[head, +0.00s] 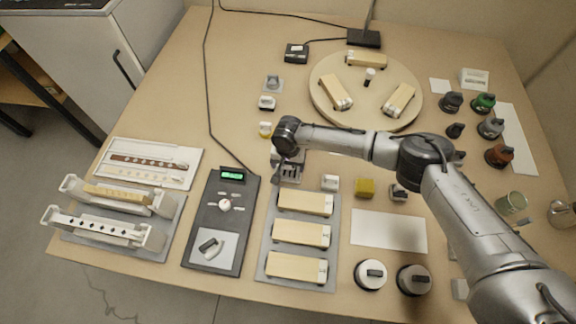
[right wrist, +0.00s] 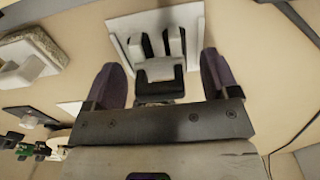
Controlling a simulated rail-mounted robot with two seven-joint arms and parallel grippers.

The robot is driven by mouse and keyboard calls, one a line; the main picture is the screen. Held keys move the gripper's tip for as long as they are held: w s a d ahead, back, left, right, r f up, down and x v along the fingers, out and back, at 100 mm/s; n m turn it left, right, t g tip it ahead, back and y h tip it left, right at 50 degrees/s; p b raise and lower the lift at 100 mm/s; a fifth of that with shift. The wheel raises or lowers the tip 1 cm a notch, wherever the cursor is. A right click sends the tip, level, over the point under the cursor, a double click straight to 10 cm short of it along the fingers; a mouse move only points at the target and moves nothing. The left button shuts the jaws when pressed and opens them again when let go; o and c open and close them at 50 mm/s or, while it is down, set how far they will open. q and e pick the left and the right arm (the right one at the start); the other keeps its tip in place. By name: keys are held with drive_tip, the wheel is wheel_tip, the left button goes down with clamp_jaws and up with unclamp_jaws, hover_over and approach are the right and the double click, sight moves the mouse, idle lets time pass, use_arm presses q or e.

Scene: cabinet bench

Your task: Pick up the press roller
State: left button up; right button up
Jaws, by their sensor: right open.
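My right gripper (head: 280,160) hangs over a small grey holder (head: 291,172) near the middle of the bench in the head view. In the right wrist view my right gripper (right wrist: 162,82) is open, with its two dark fingers spread apart. A dark and white piece (right wrist: 158,72) on a pale plate (right wrist: 197,30) shows between and beyond the fingers. It may be the press roller, but I cannot tell for certain. Whether the fingers touch it is unclear. The wrist and forearm hide part of the holder area in the head view. My left gripper is not in view.
Cream blocks (head: 301,235) lie on a grey mat just in front. A dark scale-like device (head: 221,222) stands to the left, and a round turntable (head: 366,110) behind. Small blocks (head: 365,188) and several dark-knobbed pieces (head: 370,275) lie right. A white sheet (head: 389,231) is bare.

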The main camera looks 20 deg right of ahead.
drive_tip(key=shift+f, duration=0.25)
drive_tip(key=c, duration=1.1)
drive_tip(key=shift+r, duration=0.5)
drive_tip(key=r, duration=0.1)
drive_tip(key=r+p, duration=0.2)
drive_tip(key=shift+s+d+r, duration=0.2)
drive_tip(key=shift+d+r, duration=0.05)
drive_tip(key=shift+r, duration=0.15)
drive_tip(key=s+d+r+p, duration=0.3)
drive_tip(key=s+d+r, duration=0.3)
drive_tip(key=s+d, duration=0.1)
drive_tip(key=shift+s+r, duration=0.15)
drive_tip(key=shift+s, duration=0.55)
